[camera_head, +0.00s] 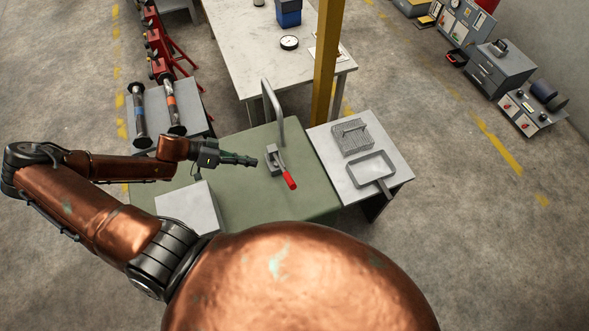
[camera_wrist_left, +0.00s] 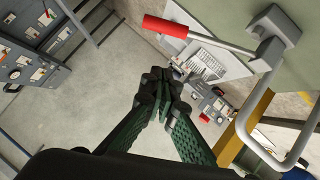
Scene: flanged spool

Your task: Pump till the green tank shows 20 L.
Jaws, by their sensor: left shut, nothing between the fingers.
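A hand lever with a red grip (camera_head: 290,180) is fixed to a small grey block (camera_head: 273,158) on a green surface (camera_head: 240,195). A bent grey pipe (camera_head: 274,108) rises behind the block. My left gripper (camera_head: 256,162) is shut and empty, a little left of the block and apart from the lever. In the left wrist view, its closed fingers (camera_wrist_left: 162,88) are below the red grip (camera_wrist_left: 165,27), and the grey block (camera_wrist_left: 272,30) is at upper right. I cannot make out a green tank's level or any litre reading. My right gripper is not in view.
A yellow post (camera_head: 326,70) stands behind. A bench (camera_head: 240,50) is further back.

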